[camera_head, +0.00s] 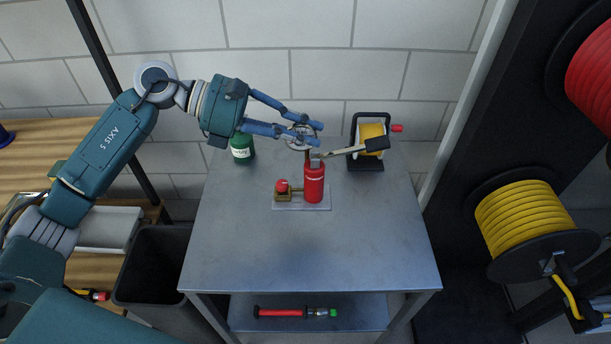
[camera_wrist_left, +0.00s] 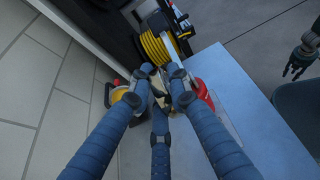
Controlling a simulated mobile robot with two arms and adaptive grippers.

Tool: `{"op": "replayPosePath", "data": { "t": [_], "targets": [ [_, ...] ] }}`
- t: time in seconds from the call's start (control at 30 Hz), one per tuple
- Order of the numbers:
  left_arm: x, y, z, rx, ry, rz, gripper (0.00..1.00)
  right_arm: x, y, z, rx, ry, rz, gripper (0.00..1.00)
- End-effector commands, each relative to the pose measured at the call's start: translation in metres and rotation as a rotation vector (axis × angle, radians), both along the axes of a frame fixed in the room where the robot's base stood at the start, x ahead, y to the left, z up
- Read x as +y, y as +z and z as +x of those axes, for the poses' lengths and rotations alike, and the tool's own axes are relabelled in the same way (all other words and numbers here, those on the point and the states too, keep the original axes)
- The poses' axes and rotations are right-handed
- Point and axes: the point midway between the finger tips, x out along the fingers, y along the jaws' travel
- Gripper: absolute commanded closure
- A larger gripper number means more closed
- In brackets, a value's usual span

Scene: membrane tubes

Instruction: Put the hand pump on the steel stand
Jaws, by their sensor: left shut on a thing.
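The hand pump (camera_head: 314,184) has a red upright cylinder, a flat grey base plate, a brass fitting with a red knob and a long lever with a black grip pointing right. Its base appears to rest on the top of the steel stand (camera_head: 300,250), near the middle. My left gripper (camera_head: 312,133) is shut on the pump's upper part, near a round gauge that the fingers partly hide. In the left wrist view, part of the red cylinder (camera_wrist_left: 203,94) shows beside the fingers. My right gripper (camera_wrist_left: 300,62) shows at the right edge of that view, away from the pump.
A green can (camera_head: 243,150) stands at the stand's back left. A small yellow reel (camera_head: 371,138) in a black frame stands at the back right, close to the lever grip. The stand's front is clear. A red-handled tool (camera_head: 290,312) lies on the lower shelf.

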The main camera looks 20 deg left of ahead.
Motion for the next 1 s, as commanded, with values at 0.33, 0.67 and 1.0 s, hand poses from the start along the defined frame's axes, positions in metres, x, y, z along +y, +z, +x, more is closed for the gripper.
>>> {"op": "replayPosePath", "data": {
  "t": [0.33, 0.67, 1.0],
  "targets": [
    [-0.001, -0.067, 0.000, -0.003, 0.002, -0.007, 1.00, 0.002, 0.014, 0.000, -0.001, 0.001, 0.002, 0.65],
    [-0.001, -0.099, 0.000, 0.000, 0.003, -0.007, 1.00, 0.006, 0.020, 0.000, -0.001, 0.001, 0.006, 0.65],
    [0.000, -0.120, 0.001, -0.006, 0.001, -0.005, 1.00, 0.006, 0.022, 0.000, 0.000, 0.002, 0.006, 0.65]
  ]
}}
